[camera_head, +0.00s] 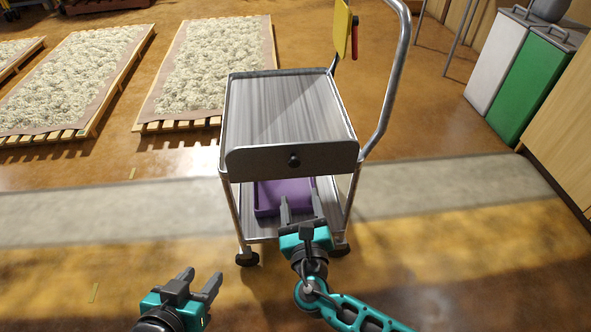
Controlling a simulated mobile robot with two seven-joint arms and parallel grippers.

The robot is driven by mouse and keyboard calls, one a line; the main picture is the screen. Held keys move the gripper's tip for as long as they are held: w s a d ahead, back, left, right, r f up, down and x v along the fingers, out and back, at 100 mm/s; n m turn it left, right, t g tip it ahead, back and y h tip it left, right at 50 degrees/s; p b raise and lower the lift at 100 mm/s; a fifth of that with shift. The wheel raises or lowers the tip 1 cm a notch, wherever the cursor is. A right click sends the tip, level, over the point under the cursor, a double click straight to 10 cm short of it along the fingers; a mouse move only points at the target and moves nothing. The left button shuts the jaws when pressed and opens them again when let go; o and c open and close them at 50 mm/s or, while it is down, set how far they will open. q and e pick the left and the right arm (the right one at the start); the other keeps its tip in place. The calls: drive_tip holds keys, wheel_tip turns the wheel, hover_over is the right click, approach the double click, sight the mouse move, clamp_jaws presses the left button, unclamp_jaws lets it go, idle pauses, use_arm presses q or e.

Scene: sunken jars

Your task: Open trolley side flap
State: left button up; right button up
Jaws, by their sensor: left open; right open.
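A metal trolley (285,107) stands in the middle of the head view, with a flat top tray and a lower shelf. Its side flap (255,161) is the upright panel on the near side of the top, with a dark round knob (294,161) near its middle. My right gripper (302,205) is open and empty in front of the lower part of the trolley, below the flap and knob. My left gripper (203,279) is open and empty, low in the picture, to the left of the trolley and apart from it.
A purple tray (265,199) lies on the lower shelf, partly hidden by my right gripper. The trolley's curved handle (391,90) rises at right. Wooden pallets with pale filling (215,60) lie behind left. White (496,60) and green (532,85) bins stand at right. The floor at left front is clear.

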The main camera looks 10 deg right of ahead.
sight(295, 166)
drive_tip(key=w+b, duration=0.2)
drive_tip(key=w, duration=0.8)
drive_tip(key=shift+s, duration=0.1)
clamp_jaws()
drive_tip(key=shift+f, duration=0.1)
